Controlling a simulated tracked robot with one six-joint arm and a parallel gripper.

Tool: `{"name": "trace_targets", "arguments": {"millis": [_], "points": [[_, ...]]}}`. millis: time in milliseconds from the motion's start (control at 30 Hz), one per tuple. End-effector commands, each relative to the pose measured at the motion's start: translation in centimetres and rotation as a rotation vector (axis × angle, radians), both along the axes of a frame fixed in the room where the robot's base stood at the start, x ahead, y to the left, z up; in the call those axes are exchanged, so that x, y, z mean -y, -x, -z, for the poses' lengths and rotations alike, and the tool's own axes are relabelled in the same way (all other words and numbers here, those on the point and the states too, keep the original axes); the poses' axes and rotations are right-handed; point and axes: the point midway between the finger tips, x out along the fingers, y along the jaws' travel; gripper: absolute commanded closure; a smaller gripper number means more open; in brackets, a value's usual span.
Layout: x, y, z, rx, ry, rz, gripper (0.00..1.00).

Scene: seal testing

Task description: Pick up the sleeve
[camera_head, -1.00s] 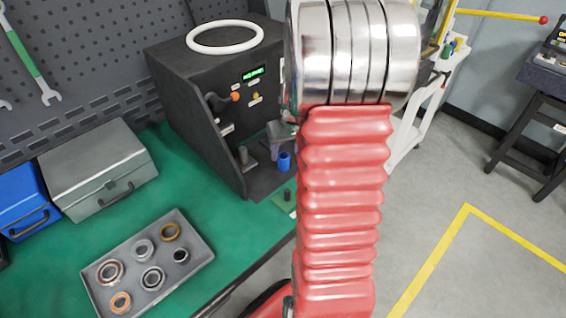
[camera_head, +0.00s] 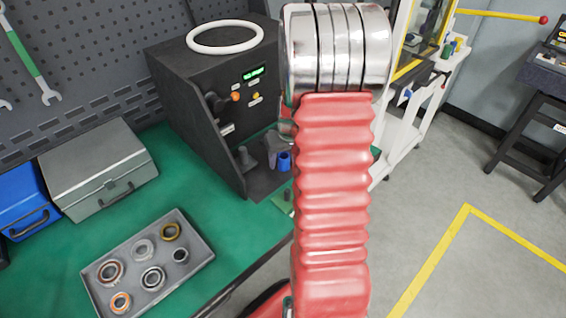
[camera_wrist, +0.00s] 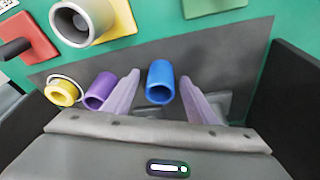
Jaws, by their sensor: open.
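A blue hollow sleeve (camera_wrist: 160,82) stands between the two pale purple fingers of my gripper (camera_wrist: 158,84) in the wrist view. The fingers are spread apart, with a gap to the sleeve on each side, so the gripper is open and empty. A purple sleeve (camera_wrist: 100,91) stands just left of the left finger. A yellow ring-shaped piece (camera_wrist: 62,92) is further left. In the head view the blue sleeve (camera_head: 284,162) shows on the base of the dark test rig, beside my gripper's grey finger (camera_head: 271,150). My red arm hides much of the area to its right.
The dark test rig (camera_head: 205,90) rises beside the sleeve, with a white ring (camera_head: 225,37) on top. A larger grey hollow cylinder (camera_wrist: 80,22) stands on a pad beyond the fingers. A tray (camera_head: 205,262) of seals lies at the bench front, near a grey toolbox (camera_head: 97,168).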

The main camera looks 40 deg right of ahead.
Motion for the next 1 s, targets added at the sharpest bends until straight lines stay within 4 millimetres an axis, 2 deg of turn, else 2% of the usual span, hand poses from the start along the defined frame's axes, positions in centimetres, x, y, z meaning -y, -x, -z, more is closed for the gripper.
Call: {"name": "trace_targets", "arguments": {"millis": [467,1000], "points": [[0.00,-0.01,-0.04,0.000,0.000,0.000,0.48],[-0.01,-0.01,-0.04,0.000,0.000,0.000,0.85]]}}
